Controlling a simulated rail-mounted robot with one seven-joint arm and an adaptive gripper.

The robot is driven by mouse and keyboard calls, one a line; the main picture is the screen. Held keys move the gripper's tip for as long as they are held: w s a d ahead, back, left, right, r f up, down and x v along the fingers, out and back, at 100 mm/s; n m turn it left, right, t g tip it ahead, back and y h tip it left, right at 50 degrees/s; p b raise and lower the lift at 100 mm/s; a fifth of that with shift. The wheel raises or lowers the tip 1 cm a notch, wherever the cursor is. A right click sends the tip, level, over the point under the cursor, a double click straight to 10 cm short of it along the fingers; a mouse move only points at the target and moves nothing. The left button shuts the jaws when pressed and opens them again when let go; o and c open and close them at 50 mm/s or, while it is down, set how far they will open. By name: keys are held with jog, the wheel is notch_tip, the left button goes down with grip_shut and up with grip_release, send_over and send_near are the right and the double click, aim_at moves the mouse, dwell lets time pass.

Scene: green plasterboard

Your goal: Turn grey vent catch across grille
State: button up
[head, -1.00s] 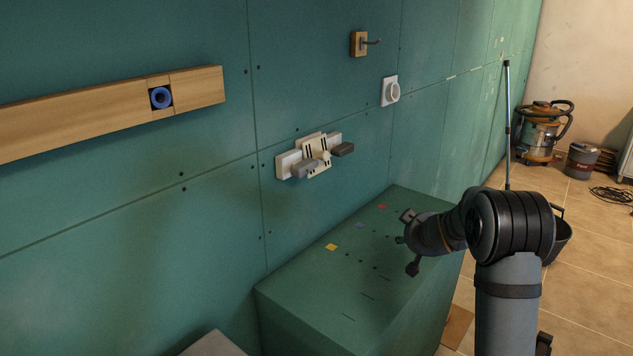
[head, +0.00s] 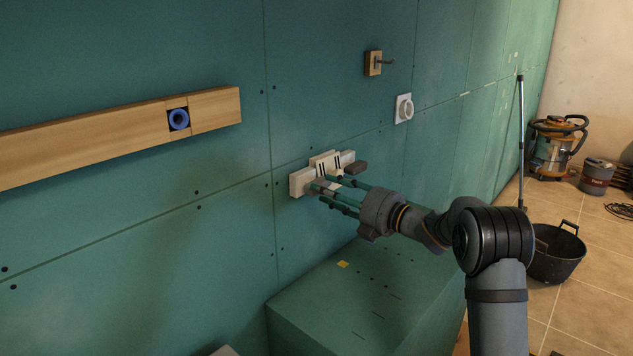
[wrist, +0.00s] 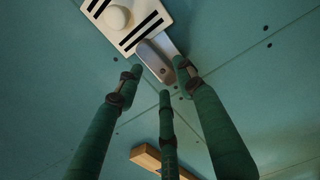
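The vent is a cream plate with black slots (head: 328,162) on a pale backing (head: 301,182) on the green wall; its slotted plate (wrist: 128,32) and round knob (wrist: 117,17) show in the wrist view. A dark grey catch (head: 356,167) sticks out at its right end. A grey catch (wrist: 154,58) lies beside the slots in the wrist view; in the head view the fingers largely cover the left one. My gripper (wrist: 160,74) has its green fingers spread, tips around the catch's outer end. I cannot tell if they touch it. It also shows at the vent in the head view (head: 325,189).
A green box (head: 330,300) stands below the vent. A wooden beam (head: 90,140) with a blue ring (head: 179,119) is to the left. A wooden hook block (head: 373,63) and a white round fitting (head: 404,108) are up right. A black bucket (head: 557,252) stands on the floor.

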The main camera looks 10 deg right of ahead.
aim_at(318, 183)
jog(key=shift+p+x, duration=0.5)
jog(key=shift+x, duration=1.6)
jog(key=shift+c, duration=0.3)
jog(key=c, duration=0.7)
jog(key=shift+c, duration=0.7)
jog(key=shift+d+m+b, duration=0.1)
jog(key=shift+m+b, duration=0.3)
jog(key=shift+m, duration=0.3)
jog(key=o, duration=0.9)
